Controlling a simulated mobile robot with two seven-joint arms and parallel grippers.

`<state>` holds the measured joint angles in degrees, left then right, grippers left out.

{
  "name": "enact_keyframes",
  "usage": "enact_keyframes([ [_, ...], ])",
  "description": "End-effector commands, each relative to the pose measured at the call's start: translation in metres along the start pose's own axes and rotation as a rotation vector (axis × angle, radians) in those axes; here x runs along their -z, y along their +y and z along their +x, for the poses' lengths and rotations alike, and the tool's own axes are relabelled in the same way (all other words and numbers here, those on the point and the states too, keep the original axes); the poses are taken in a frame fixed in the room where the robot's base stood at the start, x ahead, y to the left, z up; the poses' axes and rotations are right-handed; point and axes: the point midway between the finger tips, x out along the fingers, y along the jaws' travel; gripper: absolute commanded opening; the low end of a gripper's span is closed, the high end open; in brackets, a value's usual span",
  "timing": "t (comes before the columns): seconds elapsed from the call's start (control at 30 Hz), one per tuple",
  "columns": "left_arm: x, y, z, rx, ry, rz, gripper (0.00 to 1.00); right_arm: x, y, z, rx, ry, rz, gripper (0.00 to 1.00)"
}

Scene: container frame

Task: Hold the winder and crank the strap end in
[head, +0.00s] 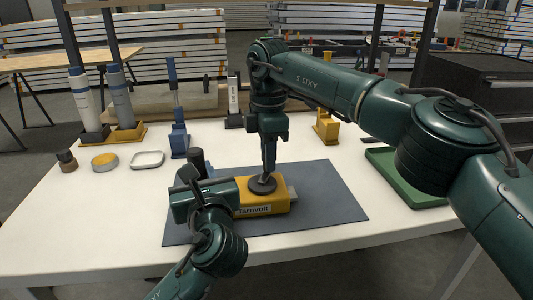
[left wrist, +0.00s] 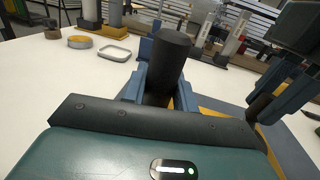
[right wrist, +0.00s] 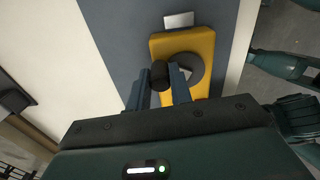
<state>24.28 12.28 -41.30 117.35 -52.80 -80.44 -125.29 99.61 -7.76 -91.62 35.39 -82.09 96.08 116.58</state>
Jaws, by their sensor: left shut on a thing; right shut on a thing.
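The winder (head: 265,208) is a yellow box labelled "Tarnvoll", lying on a dark grey mat. It has a dark round crank disc (head: 262,185) on top and a black upright grip (head: 196,161) at its left end. My left gripper (head: 190,180) is shut on this grip, which also stands between its fingers in the left wrist view (left wrist: 168,60). My right gripper (head: 267,170) points down from above, shut on the small black crank knob (right wrist: 160,74). A short pale strap end (right wrist: 179,20) sticks out of the winder's far end from the grip.
The mat (head: 330,190) lies on a white table. A green tray (head: 420,199) is at the right. Behind are a yellow stand (head: 326,127), a blue tool (head: 179,140), a shallow dish (head: 147,159), a yellow tin (head: 105,162) and tubes in yellow holders. The mat's right part is clear.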

Motion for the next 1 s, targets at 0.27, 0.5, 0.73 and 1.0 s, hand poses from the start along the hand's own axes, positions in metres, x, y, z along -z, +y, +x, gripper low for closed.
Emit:
enact_keyframes([
  [0.27, 0.0011, 0.0003, 0.0003, -0.002, 0.003, 0.002, 0.0, -0.0003, -0.0002, -0.0011, -0.001, 0.001, 0.015, 0.0],
  [0.5, 0.0012, 0.0003, 0.0003, -0.001, 0.003, 0.002, 0.0, -0.0002, -0.0002, -0.0011, -0.001, 0.001, 0.014, 0.24],
  [0.73, 0.001, 0.0003, 0.0002, -0.001, 0.003, 0.002, 0.0, -0.0003, -0.0002, -0.0005, -0.001, 0.001, 0.013, 0.43],
  [1.0, 0.0009, 0.0003, 0.0001, -0.001, 0.002, 0.002, 0.0, -0.0002, -0.0001, -0.0019, -0.001, 0.0, 0.013, 0.43],
])
